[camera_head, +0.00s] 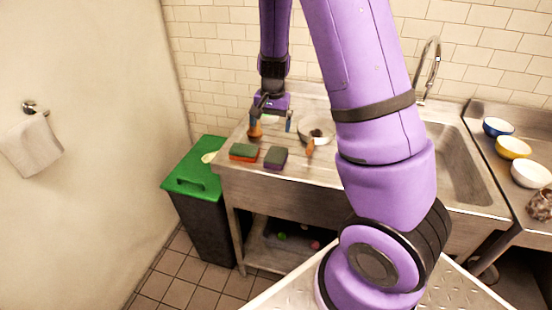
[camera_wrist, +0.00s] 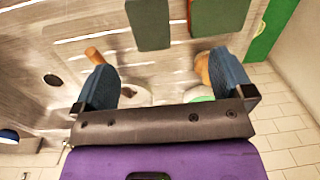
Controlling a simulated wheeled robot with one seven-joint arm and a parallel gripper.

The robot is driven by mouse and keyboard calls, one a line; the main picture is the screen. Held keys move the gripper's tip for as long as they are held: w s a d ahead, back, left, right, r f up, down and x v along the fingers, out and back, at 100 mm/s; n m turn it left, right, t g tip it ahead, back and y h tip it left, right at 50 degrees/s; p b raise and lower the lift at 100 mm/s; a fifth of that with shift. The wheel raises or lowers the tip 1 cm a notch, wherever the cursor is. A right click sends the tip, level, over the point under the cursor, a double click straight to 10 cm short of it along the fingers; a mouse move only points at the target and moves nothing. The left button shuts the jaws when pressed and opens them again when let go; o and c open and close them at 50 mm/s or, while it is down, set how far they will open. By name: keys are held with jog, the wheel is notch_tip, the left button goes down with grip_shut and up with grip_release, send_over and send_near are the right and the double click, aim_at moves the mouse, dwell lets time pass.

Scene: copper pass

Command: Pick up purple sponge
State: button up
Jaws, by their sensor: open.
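The purple sponge (camera_head: 272,165) lies flat on the steel counter near its front edge, with a dark grey-green pad on top. In the wrist view its dark pad (camera_wrist: 150,24) shows at the top, left of the green pad of an orange sponge (camera_wrist: 221,17); its purple side is not clear there. My gripper (camera_head: 270,123) is above the counter, behind both sponges, with its fingers apart. In the wrist view my gripper (camera_wrist: 165,78) has nothing held between its blue fingers, and the sponges lie beyond the fingertips.
The orange sponge (camera_head: 242,157) lies just left of the purple one. A wooden-handled item (camera_head: 255,131) stands near my left finger. A bowl (camera_head: 318,123) and another wooden handle (camera_head: 310,149) are to the right. A green-lidded bin (camera_head: 195,172) adjoins the counter (camera_head: 225,172).

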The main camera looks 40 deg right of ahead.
aim_at(276, 154)
jog(key=f, duration=0.1)
jog(key=d+f, duration=0.1)
jog(key=f, duration=0.1)
jog(key=shift+w+d+f+m, duration=0.2)
jog(key=shift+w+d+m, duration=0.1)
jog(key=shift+w+m, duration=0.1)
notch_tip(276, 154, down, 6)
jog(key=shift+r, duration=0.25)
jog(key=f, duration=0.3)
jog(key=shift+s+d+f, duration=0.25)
jog(key=shift+s+f, duration=0.05)
jog(key=shift+f, duration=0.8)
jog(key=shift+c, duration=0.2)
jog(key=c, duration=1)
jog(key=shift+r, duration=0.1)
